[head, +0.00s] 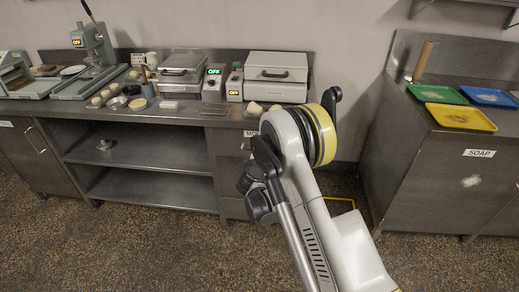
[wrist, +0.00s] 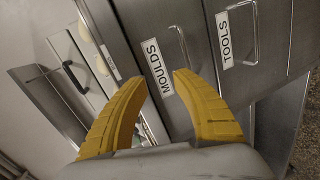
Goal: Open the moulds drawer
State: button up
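The moulds drawer (wrist: 140,22) is a grey metal front with a white MOULDS label (wrist: 158,66) and a bar handle (wrist: 186,58) in the wrist view. It looks shut. In the head view only the left part of the moulds drawer (head: 229,143) shows under the counter, and my arm hides the rest. My gripper (wrist: 160,79) has two yellow fingers spread apart with nothing between them. It points at the drawer front, with the label ahead of its fingertips and the handle to the right of them. My fingers are not clearly visible in the head view.
The tools drawer (wrist: 275,25), with its TOOLS label (wrist: 224,40), is beside the moulds drawer and looks shut. The counter (head: 190,116) above holds presses, bowls and dough pieces. A SOAP-labelled cabinet (head: 440,180) with trays stands right. Floor in front is clear.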

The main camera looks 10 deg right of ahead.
notch_tip(320, 180, down, 6)
jog(key=a+n, duration=0.2)
jog(key=shift+t, duration=0.4)
jog(key=b+x, duration=0.1)
jog(key=x, duration=0.2)
jog(key=b+x, duration=0.1)
jog(key=x, duration=0.3)
jog(key=b+x, duration=0.1)
jog(key=x, duration=0.3)
jog(key=shift+f+b, duration=0.3)
jog(key=shift+c, duration=0.5)
grip_shut()
